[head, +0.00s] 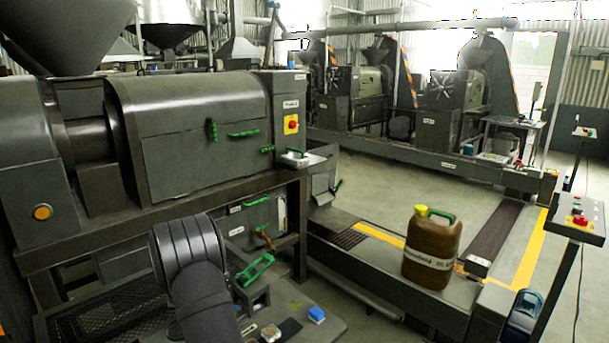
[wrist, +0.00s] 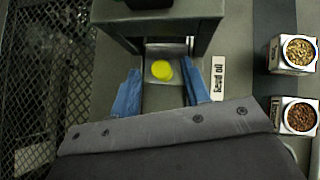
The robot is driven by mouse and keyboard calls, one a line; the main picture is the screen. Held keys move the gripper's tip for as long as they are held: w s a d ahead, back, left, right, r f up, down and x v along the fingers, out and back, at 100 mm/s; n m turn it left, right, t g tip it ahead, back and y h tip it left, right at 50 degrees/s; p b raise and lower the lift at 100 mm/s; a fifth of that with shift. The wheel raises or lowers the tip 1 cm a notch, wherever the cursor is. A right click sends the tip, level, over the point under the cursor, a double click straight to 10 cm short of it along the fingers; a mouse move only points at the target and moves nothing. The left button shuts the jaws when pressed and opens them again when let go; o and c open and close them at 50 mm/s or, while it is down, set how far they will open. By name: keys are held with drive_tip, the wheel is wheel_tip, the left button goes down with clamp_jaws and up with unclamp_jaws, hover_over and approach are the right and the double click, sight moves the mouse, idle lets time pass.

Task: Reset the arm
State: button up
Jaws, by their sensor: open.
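My gripper (wrist: 162,84) shows in the wrist view as two blue fingers spread apart, open. A round yellow spot (wrist: 162,70) on a small pale square lies in line with the gap between the fingers. I cannot tell its depth or whether a finger touches anything. A dark box-shaped spout (wrist: 152,32) stands just beyond it. In the head view my dark arm reaches down over the low bench at the front, and the gripper itself is not visible there.
A label (wrist: 218,77) and two small sample boxes, one upper (wrist: 293,53) and one lower (wrist: 295,115), are right of the fingers. Dark mesh (wrist: 52,75) is left. The large press (head: 190,130) stands behind my arm. A brown canister (head: 432,252) stands on the right-hand ledge.

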drive_tip(key=v, duration=1.4)
drive_tip(key=x, duration=1.7)
drive_tip(key=shift+f, duration=0.3)
drive_tip(key=s+a, duration=0.1)
drive_tip(key=s+a+r, duration=0.1)
drive_tip(key=s+a, duration=0.1)
drive_tip(key=shift+s+a+r, duration=0.1)
drive_tip(key=shift+s+a, duration=0.15)
drive_tip(key=v, duration=1.7)
drive_tip(key=w+d+r+m+g+y, duration=0.1)
drive_tip(key=w+d+m+g, duration=0.2)
drive_tip(key=m, duration=0.8)
drive_tip(key=w+d+r+m+g+y, duration=0.1)
drive_tip(key=w+m, duration=0.4)
drive_tip(key=m, duration=0.7)
drive_tip(key=d+g, duration=0.1)
drive_tip(key=g, duration=0.1)
drive_tip(key=shift+d+g, duration=0.3)
drive_tip(key=shift+d, duration=0.1)
drive_tip(key=shift+w, duration=0.15)
